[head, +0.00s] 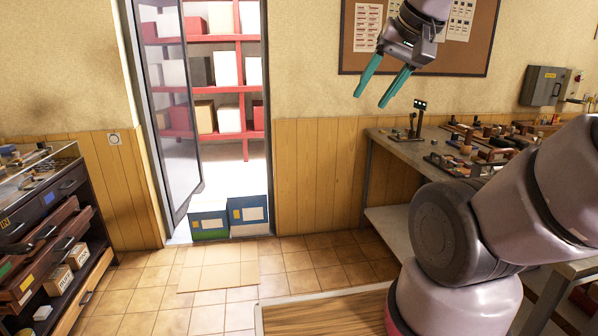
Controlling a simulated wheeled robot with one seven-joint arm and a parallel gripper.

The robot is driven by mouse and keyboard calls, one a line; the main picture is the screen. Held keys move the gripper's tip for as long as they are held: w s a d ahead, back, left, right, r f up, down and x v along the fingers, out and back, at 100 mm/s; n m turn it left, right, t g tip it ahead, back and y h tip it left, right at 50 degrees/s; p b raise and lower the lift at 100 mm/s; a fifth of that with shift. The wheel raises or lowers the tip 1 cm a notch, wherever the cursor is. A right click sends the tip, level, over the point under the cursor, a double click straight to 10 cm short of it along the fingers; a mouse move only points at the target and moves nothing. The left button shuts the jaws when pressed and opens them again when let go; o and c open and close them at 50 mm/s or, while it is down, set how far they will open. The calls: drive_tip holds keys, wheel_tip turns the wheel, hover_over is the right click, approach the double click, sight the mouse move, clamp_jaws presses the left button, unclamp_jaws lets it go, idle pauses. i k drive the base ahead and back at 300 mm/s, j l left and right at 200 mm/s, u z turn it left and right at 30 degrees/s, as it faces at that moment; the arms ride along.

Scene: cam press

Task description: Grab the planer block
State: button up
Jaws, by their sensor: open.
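My gripper (384,84) is in the upper right of the head view, high above the floor in front of the pinboard. Its two teal fingers point down and are spread apart, with nothing between them. I cannot make out the planer block for certain. Several small tools and parts lie on the workbench (398,147) at the right, too small to tell apart. My arm hides part of the bench. The gripper touches nothing.
A drawer cabinet (62,190) with open drawers stands at the left. A doorway shows red shelves (232,90) with boxes. A green box (209,221) and a blue box (248,216) stand on its threshold. The tiled floor in the middle is mostly clear, with a flat cardboard sheet (218,275).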

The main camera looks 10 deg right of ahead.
sight(481, 155)
drive_tip(key=i, duration=1.9)
drive_tip(key=i+j+z, duration=0.15)
drive_tip(key=i+z, duration=0.3)
drive_tip(key=i, duration=0.4)
drive_tip(key=i+z, duration=0.2)
drive_tip(key=z, duration=0.25)
drive_tip(key=i+z, duration=0.2)
drive_tip(key=z, duration=0.25)
drive_tip(key=i+z, duration=0.15)
drive_tip(key=z, duration=0.3)
drive_tip(key=i+z, duration=0.2)
drive_tip(key=z, duration=0.2)
drive_tip(key=i+j+z, duration=0.1)
drive_tip(key=z, duration=0.3)
drive_tip(key=i+j+z, duration=0.15)
drive_tip(key=i+z, duration=0.25)
drive_tip(key=k, duration=0.1)
